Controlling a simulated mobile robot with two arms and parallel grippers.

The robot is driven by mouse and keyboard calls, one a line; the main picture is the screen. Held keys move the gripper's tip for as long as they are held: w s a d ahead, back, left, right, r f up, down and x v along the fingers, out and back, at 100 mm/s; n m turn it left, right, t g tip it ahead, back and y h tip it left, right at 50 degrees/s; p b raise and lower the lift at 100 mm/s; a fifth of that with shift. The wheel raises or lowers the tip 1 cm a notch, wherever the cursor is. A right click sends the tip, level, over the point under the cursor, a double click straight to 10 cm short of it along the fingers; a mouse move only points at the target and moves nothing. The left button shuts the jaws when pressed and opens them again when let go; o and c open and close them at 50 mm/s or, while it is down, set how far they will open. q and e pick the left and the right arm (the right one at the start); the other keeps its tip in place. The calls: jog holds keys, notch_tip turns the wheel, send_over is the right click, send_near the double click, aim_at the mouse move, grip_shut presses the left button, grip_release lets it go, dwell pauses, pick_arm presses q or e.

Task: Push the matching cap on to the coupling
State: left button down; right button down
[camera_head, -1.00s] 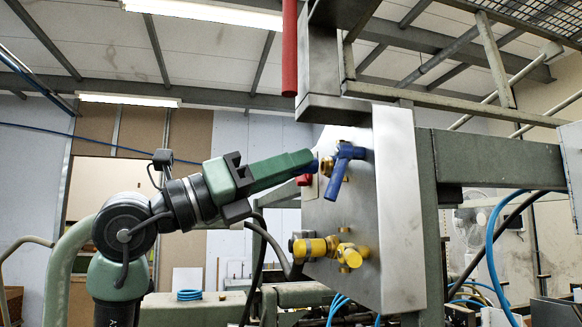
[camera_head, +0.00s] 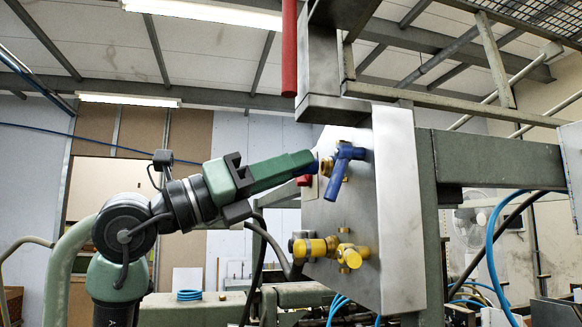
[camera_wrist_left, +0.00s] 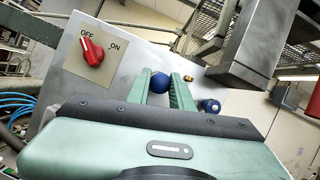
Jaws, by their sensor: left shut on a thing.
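My left gripper (camera_head: 312,163) is shut on a small blue cap (camera_wrist_left: 160,82), whose rounded end shows between the two green fingers in the left wrist view. In the head view the cap is mostly hidden by the fingertips. The fingertips are close beside a brass coupling with a blue valve body (camera_head: 345,153) on the steel panel. I cannot tell whether the cap touches the coupling. Below is a second brass coupling with yellow parts (camera_head: 350,256) and a yellow piece (camera_head: 314,247) in line with it. My right gripper is not in view.
The steel panel (camera_head: 398,220) stands upright on a green frame. A red OFF/ON switch (camera_wrist_left: 92,51) sits on the panel. A grey metal box (camera_wrist_left: 249,45) juts out near the fingers. A red vertical bar (camera_head: 289,50) hangs above. Blue hoses (camera_head: 495,250) run at right.

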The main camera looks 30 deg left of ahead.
pick_arm(q)
jog(key=shift+w+d, duration=0.3)
jog(key=shift+w, duration=0.05)
dwell(0.6)
jog(key=c, duration=1.2)
grip_release()
jog(key=shift+o, duration=0.2)
jog(key=b+v, duration=0.3)
jog(key=v, duration=0.4)
jog(key=shift+s+a+f, duration=0.15)
jog(key=shift+s+a, duration=0.05)
jog(key=shift+s, duration=0.05)
